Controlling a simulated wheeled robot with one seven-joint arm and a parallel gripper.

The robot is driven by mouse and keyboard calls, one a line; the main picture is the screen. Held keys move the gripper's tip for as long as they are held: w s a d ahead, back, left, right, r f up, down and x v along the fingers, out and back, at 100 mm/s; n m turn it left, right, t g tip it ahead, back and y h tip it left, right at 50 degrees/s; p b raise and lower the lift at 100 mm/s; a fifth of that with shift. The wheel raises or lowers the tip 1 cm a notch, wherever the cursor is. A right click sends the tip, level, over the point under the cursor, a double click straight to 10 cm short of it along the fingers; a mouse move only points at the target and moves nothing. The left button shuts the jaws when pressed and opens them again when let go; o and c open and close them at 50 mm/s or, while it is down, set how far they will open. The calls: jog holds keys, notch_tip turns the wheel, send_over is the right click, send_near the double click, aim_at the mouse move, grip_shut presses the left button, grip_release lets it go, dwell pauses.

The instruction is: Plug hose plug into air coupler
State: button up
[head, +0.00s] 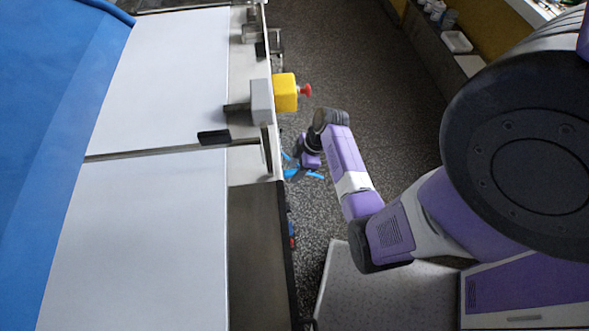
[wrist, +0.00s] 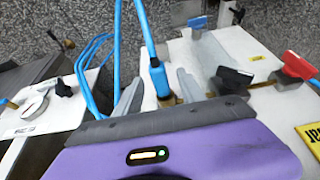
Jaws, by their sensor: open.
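My gripper (wrist: 160,76) is open, with one grey finger on each side of the blue hose plug (wrist: 158,79). The plug's blue hose (wrist: 146,28) runs up out of the wrist view. A brass fitting (wrist: 169,100) shows at the plug's lower end, against a pale panel. I cannot tell whether this is the plug's tip or the air coupler, or whether they are joined. Contact between fingers and plug is unclear. In the head view my gripper (head: 308,160) is low beside the machine, near blue hose (head: 300,174); the plug cannot be made out there.
Valves with a blue handle (wrist: 197,23), a black handle (wrist: 232,78) and a red handle (wrist: 298,65) sit right of the plug. Looped blue hose (wrist: 92,55) and a gauge (wrist: 36,105) are left. In the head view a yellow stop box (head: 285,92) juts from the machine; floor (head: 350,60) is clear.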

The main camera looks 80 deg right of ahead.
jog(key=v, duration=0.7)
jog(key=shift+r, duration=0.2)
jog(key=shift+s, duration=0.1)
